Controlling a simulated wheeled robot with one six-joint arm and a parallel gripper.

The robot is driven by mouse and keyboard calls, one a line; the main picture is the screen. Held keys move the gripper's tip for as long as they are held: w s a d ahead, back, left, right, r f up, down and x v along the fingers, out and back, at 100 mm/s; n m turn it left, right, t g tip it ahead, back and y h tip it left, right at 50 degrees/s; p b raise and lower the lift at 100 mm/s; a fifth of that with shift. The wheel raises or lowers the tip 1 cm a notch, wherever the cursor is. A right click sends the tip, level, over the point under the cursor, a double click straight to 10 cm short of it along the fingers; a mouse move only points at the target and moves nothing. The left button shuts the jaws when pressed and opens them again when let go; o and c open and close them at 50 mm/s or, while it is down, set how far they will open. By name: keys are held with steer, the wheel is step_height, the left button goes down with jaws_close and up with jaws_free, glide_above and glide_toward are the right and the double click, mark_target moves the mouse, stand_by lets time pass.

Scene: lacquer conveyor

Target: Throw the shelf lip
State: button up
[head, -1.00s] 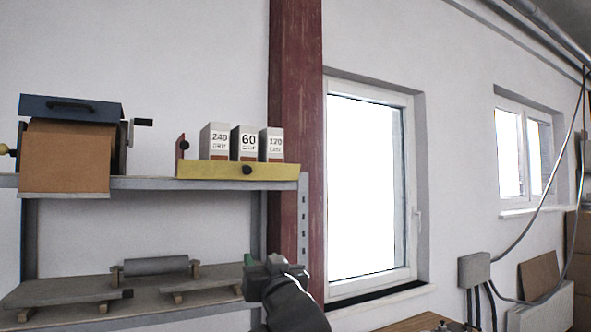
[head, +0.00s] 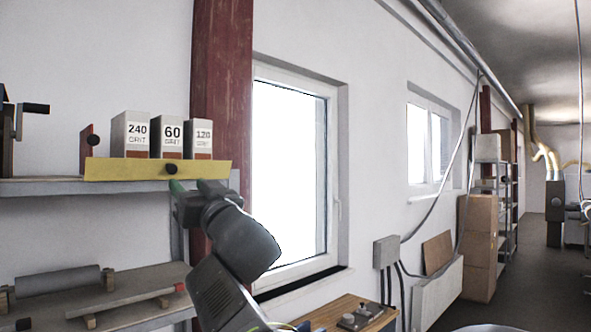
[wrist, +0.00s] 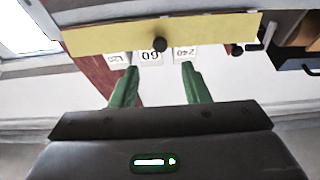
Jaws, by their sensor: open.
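The shelf lip is a yellow bar (head: 130,170) with a black knob (head: 171,170) along the front of the upper shelf. It stands upright in front of three grit boxes marked 240 (head: 131,135), 60 (head: 167,138) and 120 (head: 198,140). My gripper (head: 190,186) is open and empty, showing just below the lip's right part in the head view. In the wrist view, upside down, the lip (wrist: 110,36) and its knob (wrist: 160,44) lie beyond the green fingertips (wrist: 159,68), with the knob about midway between them. No contact shows.
A red plate (head: 88,145) stands at the lip's left end. A lower shelf (head: 145,305) holds a roller (head: 55,282). A red column (head: 220,90) and a window (head: 290,170) are to the right. A wooden bench (head: 345,312) is below.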

mark_target(173, 170)
steer(key=p+x, duration=0.1)
steer(key=x, duration=0.7)
steer(key=shift+p, duration=0.4)
jaws_close()
